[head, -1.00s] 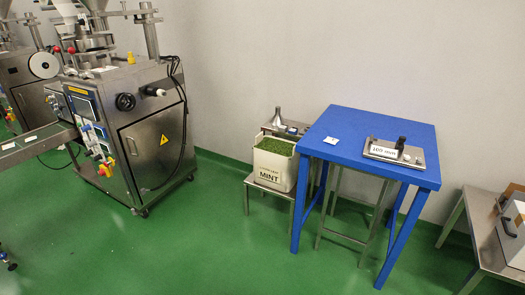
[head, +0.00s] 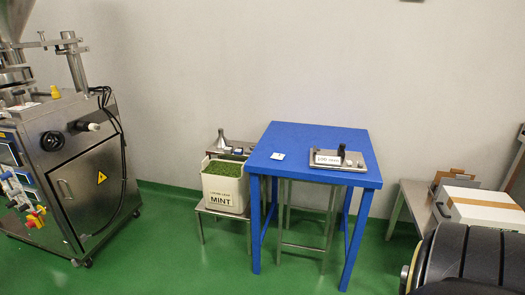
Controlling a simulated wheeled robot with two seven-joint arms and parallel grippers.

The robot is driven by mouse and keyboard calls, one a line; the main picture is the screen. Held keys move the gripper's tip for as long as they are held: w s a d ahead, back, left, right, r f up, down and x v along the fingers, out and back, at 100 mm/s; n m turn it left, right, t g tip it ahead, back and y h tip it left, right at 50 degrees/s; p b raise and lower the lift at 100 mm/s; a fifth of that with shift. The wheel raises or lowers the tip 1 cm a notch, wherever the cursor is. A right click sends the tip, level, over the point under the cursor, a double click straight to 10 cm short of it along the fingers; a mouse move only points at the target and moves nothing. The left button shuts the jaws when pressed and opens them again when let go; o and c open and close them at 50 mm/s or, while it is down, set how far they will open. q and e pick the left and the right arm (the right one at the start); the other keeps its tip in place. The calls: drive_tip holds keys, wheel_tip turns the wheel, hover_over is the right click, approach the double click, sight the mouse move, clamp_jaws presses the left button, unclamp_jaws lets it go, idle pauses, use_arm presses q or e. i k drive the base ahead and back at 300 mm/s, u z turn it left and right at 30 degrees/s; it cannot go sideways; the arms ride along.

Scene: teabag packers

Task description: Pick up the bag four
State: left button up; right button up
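A small flat white bag (head: 277,155) lies on the left part of the blue table (head: 300,139); no number can be read on it, so I cannot tell whether it is bag four. No other bag is clearly visible. Neither of my grippers is in the head view.
A scale-like metal device (head: 352,165) with a "100 mm" style sign (head: 327,158) sits on the table's right. A MINT bin (head: 222,190) full of green leaves stands left. A steel machine (head: 85,175) is far left, a white box (head: 480,208) right. Green floor (head: 190,260) lies open before the table.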

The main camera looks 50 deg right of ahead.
sight(276, 156)
drive_tip(key=z, duration=0.3)
drive_tip(key=i, duration=2.2)
drive_tip(key=z, duration=1.65)
drive_tip(key=i, duration=0.95)
drive_tip(key=z, duration=1.4)
drive_tip(key=i, duration=0.15)
drive_tip(key=u, duration=0.05)
